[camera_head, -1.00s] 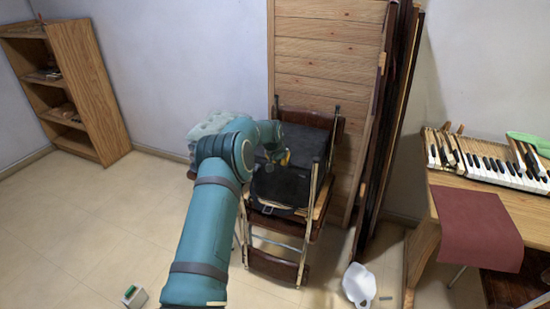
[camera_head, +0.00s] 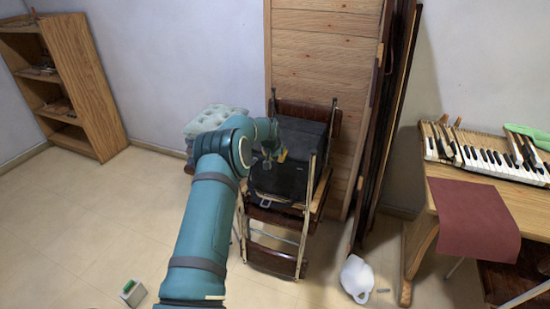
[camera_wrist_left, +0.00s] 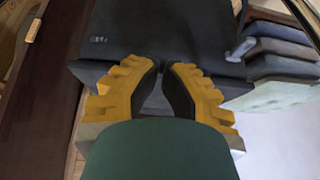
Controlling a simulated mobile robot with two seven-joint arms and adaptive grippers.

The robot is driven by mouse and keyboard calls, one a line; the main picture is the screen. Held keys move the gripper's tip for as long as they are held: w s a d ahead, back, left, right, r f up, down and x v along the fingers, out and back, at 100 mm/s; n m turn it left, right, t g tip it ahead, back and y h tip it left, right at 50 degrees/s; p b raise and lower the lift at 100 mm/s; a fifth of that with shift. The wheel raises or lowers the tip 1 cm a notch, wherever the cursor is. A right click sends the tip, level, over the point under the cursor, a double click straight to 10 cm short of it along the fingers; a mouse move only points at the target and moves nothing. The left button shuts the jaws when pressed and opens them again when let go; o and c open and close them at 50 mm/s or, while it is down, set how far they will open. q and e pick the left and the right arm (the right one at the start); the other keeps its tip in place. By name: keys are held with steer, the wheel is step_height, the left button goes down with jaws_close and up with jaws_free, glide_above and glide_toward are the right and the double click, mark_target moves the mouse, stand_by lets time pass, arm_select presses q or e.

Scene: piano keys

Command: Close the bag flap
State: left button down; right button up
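The black bag (camera_head: 284,180) sits on a wood and metal chair (camera_head: 276,262) in the head view. A dark upright panel (camera_head: 303,134) stands behind its front part; I cannot tell whether this is the flap or the chair back. My left gripper (camera_head: 272,154), with yellow fingers, is at the bag's left upper side, partly hidden by my arm. In the left wrist view the yellow fingers (camera_wrist_left: 161,68) point at a dark bag surface (camera_wrist_left: 165,30). Their tips are close together with a narrow gap. Whether anything thin is pinched there is unclear. My right gripper is out of view.
A wooden panel (camera_head: 324,60) and dark boards (camera_head: 384,120) stand close behind and right of the chair. A grey cushioned item (camera_head: 217,119) lies left of the bag. A piano keyboard (camera_head: 490,158) is on a table at right. A white jug (camera_head: 356,279) is on the floor.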

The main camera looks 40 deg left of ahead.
arm_select(q)
steer(key=s+d+r+p, duration=0.2)
steer(key=s+r, duration=0.2)
steer(key=s, duration=0.6)
steer(key=shift+s+d+r, duration=0.2)
steer(key=shift+d+r, duration=0.1)
